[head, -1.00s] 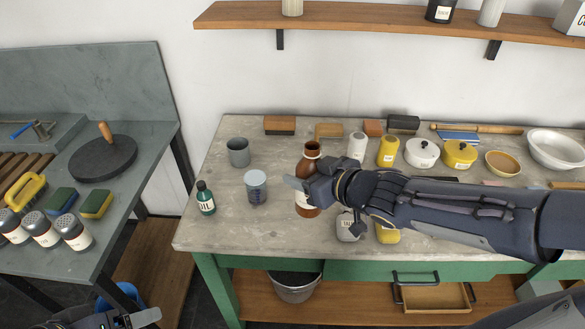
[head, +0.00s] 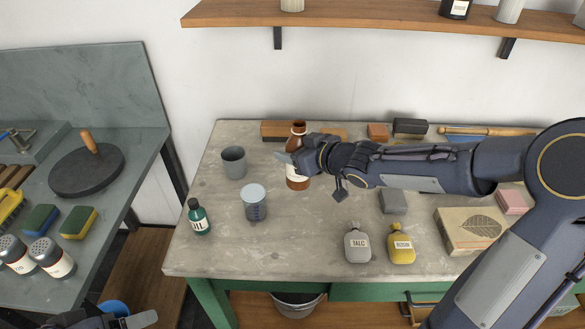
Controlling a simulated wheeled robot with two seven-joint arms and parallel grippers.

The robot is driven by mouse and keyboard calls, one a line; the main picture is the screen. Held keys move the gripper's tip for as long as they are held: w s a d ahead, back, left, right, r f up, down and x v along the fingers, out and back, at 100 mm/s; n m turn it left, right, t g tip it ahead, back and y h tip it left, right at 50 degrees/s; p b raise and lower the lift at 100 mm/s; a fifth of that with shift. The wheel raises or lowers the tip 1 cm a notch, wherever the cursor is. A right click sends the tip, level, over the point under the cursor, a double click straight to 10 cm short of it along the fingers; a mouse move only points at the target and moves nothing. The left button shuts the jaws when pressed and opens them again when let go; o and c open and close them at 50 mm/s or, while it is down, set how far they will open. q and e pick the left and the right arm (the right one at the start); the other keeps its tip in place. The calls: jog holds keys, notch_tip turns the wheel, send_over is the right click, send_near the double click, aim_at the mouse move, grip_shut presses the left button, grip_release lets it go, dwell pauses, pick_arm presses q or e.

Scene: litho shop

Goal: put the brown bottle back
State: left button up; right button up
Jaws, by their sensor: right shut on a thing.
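The brown bottle (head: 298,130) has a white label and an open-looking neck. It stands upright over the worktable (head: 225,255) toward its back left. My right gripper (head: 290,160) is shut on the bottle from the right, and its fingers and hand hide part of the bottle's body. I cannot tell whether the bottle's base touches the table. My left gripper (head: 140,319) shows only partly at the bottom left edge, away from the bottle, and its jaw state is unclear.
A grey cup (head: 233,163), a lidded measuring cup (head: 254,203) and a green oil bottle (head: 199,217) stand left. Talc (head: 357,243) and yellow (head: 401,243) bottles stand at front. A wooden shelf (head: 370,18) hangs above.

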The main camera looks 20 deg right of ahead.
jog(key=w+f+b, duration=0.2)
jog(key=w+f, duration=0.2)
jog(key=f, duration=0.4)
jog(key=shift+w+d+f, duration=0.2)
jog(key=shift+d+f, duration=0.1)
jog(key=shift+f+b, duration=0.2)
jog(key=shift+b, duration=0.15)
jog(key=o, duration=1.2)
jog(key=shift+o, duration=0.2)
